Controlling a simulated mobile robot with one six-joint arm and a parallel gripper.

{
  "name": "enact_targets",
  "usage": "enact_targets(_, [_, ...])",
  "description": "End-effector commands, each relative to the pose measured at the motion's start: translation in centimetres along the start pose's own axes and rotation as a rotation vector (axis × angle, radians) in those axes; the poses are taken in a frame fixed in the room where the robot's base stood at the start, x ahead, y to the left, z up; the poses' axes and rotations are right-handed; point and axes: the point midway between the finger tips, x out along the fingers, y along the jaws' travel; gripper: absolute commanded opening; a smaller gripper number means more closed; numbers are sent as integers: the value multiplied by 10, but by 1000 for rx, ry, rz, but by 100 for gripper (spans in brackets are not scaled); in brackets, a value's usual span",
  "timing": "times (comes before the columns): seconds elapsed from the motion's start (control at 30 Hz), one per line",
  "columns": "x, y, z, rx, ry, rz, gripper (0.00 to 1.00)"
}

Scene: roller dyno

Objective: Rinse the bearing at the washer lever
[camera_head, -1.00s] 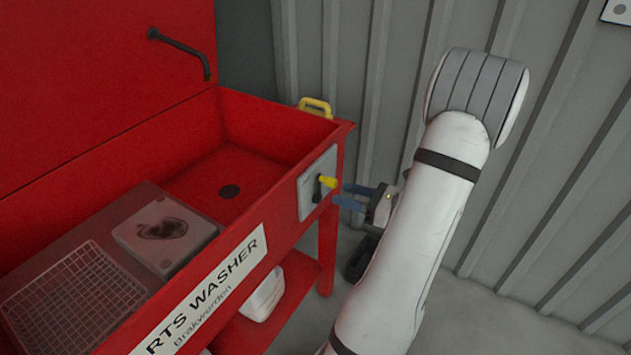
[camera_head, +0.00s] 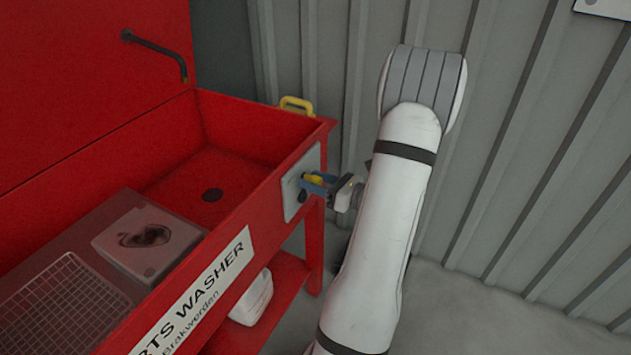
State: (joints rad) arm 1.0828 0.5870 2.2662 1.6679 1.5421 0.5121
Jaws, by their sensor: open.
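The red parts washer (camera_head: 270,205) stands at the left with its lid up. A yellow-handled lever (camera_head: 313,179) sits on a grey plate (camera_head: 294,192) on the washer's front face. A dark spout (camera_head: 160,50) hangs from the lid above the red basin. A pale block with a dark round recess (camera_head: 147,236) sits on the grey shelf. I cannot make out the bearing for certain.
A wire mesh tray (camera_head: 62,308) lies at the front left of the washer. A white container (camera_head: 253,299) sits on the lower shelf. A corrugated grey wall (camera_head: 520,130) closes off the right; floor shows at lower right.

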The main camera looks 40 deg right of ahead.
Motion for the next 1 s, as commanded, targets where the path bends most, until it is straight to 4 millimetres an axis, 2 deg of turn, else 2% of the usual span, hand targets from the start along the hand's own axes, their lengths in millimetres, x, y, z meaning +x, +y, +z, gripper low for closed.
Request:
enact_targets(0.07, [0,0,0,0,0,0,45])
enact_targets(0.6, [0,0,0,0,1,2,1])
enact_targets(1.0, [1,-1,3,33,1,3,0])
